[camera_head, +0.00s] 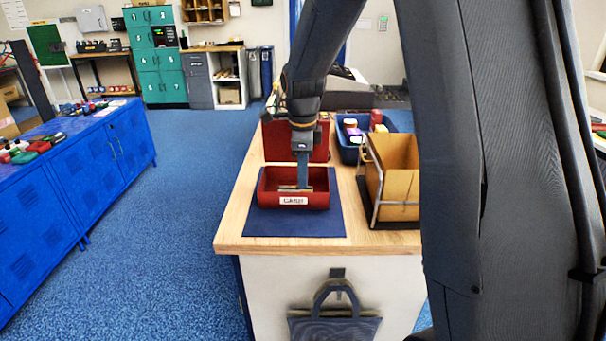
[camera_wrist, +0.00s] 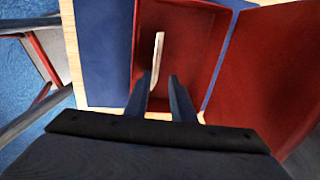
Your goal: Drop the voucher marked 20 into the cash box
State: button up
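The red cash box (camera_head: 267,199), labelled on its front, stands on a blue mat on the wooden counter. Its lid (camera_head: 319,146) stands open behind it, and the box also shows in the wrist view (camera_wrist: 205,45). My gripper (camera_head: 303,184) points down into the box. In the wrist view its two fingers (camera_wrist: 160,85) are apart, with a gap between them. A thin pale voucher (camera_wrist: 157,55), seen nearly edge-on, is inside the box, its near end by the left finger. I see no clear grip on it. Its number cannot be read.
A tan holder with a metal frame (camera_head: 398,180) stands right of the box. A blue bin (camera_head: 349,155) with coloured items is behind it. A blue cabinet (camera_head: 70,185) is across the floor at left. The mat's front strip (camera_head: 293,224) is clear.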

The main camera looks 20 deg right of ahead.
notch_tip(320, 180, up, 8)
jog(key=b, duration=0.1)
jog(key=shift+s+a+f+b, duration=0.15)
jog(key=shift+s+b, duration=0.2)
jog(key=shift+s, duration=0.1)
dwell(0.4)
jog(key=s+f+n, duration=0.2)
jog(key=s+n, duration=0.1)
jog(key=s+f+n, duration=0.2)
jog(key=s+n, duration=0.2)
jog(key=s+a+f+n, duration=0.1)
jog(key=s+f+n, duration=0.2)
jog(key=shift+s+f+n, duration=0.1)
jog(key=shift+s+n, duration=0.05)
jog(key=shift+n, duration=0.15)
jog(key=s+f+n, duration=0.6)
jog(key=s+n, duration=0.5)
jog(key=s, duration=0.1)
jog(key=shift+s+a+f+g, duration=0.15)
jog(key=shift+a+g, duration=0.15)
jog(key=shift+a, duration=0.05)
